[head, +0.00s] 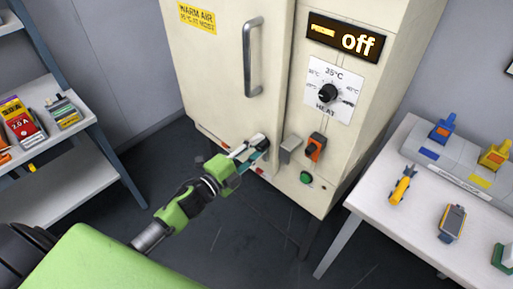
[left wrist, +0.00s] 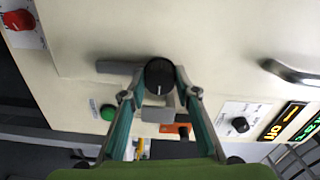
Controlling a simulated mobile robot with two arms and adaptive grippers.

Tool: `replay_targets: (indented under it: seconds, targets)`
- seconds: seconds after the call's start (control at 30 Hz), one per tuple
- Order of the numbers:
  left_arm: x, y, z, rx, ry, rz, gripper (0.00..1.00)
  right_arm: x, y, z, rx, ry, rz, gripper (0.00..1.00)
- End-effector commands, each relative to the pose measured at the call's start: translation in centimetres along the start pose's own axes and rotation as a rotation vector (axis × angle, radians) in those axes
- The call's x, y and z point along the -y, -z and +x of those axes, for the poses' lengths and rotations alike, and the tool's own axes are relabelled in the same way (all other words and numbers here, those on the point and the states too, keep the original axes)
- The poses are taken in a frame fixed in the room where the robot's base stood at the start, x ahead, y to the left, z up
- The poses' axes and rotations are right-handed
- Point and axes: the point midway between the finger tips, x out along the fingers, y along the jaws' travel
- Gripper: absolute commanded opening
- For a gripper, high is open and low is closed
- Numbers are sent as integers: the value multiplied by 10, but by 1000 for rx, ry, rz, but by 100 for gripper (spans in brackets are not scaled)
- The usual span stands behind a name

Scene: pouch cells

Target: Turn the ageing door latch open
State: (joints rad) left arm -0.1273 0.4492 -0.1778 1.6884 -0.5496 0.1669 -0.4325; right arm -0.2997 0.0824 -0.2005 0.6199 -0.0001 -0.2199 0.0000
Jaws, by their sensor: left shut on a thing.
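The door latch is a black round knob (left wrist: 158,76) with a grey bar (left wrist: 118,67) on the cream cabinet door. In the left wrist view the bar sticks out left from the knob, and a grey catch (left wrist: 160,115) lies below it. In the head view the catch (head: 290,148) is right of the latch, on the frame. My left gripper (head: 257,149) is at the latch, its fingers (left wrist: 157,92) on both sides of the knob and shut on it. The fingers partly hide the latch in the head view. My right gripper is not in view.
The cabinet has a door handle (head: 252,58), a heat dial (head: 328,93), an orange switch (head: 315,147), a green button (head: 306,178) and a display reading "off" (head: 345,37). A white table (head: 400,220) stands right, a shelf (head: 75,190) left. Floor between is clear.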

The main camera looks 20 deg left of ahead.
Motion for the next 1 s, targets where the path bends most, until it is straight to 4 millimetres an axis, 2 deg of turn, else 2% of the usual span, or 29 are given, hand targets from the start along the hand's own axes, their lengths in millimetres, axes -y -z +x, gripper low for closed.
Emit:
replay_targets:
  seconds: [0.6,0.63,0.67,1.0]
  targets:
    - [-1,0,0,0,-2,42,0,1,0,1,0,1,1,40]
    - [-1,0,0,0,-2,41,36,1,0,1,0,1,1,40]
    - [-1,0,0,0,-2,41,44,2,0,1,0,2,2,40]
    - [-1,0,-1,0,-1,39,45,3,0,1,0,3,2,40]
